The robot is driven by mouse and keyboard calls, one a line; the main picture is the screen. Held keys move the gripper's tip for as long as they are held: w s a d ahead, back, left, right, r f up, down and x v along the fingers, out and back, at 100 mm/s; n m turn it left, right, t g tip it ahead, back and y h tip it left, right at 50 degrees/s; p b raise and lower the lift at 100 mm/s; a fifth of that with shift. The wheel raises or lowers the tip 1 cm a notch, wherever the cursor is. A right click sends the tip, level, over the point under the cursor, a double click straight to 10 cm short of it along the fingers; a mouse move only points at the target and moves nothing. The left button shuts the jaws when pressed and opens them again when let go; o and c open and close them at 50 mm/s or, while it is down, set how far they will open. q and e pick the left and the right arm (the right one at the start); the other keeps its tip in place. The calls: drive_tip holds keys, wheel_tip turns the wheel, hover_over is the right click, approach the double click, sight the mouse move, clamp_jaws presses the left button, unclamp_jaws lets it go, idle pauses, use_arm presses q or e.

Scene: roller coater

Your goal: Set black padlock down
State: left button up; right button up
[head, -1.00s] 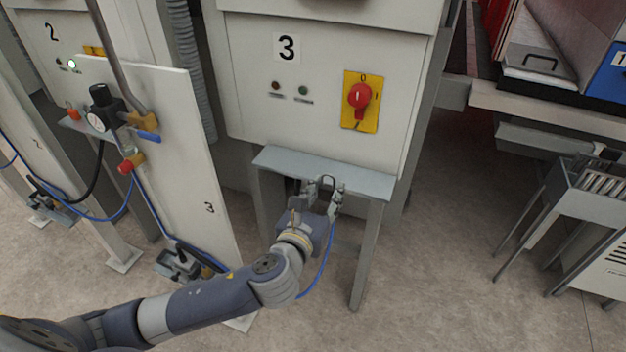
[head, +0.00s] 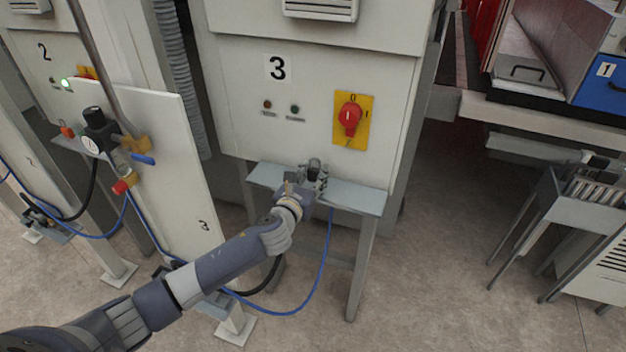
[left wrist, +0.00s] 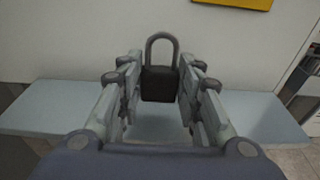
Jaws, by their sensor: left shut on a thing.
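The black padlock (left wrist: 159,84) shows in the left wrist view with its grey shackle up, upright between the fingers. My left gripper (left wrist: 158,100) is shut on the padlock's body. In the head view my left gripper (head: 312,178) is over the small grey shelf (head: 358,196) in front of cabinet 3, and it mostly hides the padlock. The shelf also shows in the left wrist view (left wrist: 50,112), below and behind the padlock. I cannot tell whether the padlock touches the shelf. My right gripper is not in view.
Cabinet 3 (head: 225,90) rises behind the shelf, with a red rotary switch (head: 350,118) on a yellow plate. A white panel (head: 165,165) with a gauge and valve stands left. The shelf is bare on both sides of the gripper. A grey rack (head: 585,215) stands right.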

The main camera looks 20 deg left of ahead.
use_arm(q)
drive_tip(key=shift+f, duration=1)
drive_tip(key=o, duration=1)
drive_tip(key=shift+c, duration=0.2)
drive_tip(key=shift+o, duration=0.9)
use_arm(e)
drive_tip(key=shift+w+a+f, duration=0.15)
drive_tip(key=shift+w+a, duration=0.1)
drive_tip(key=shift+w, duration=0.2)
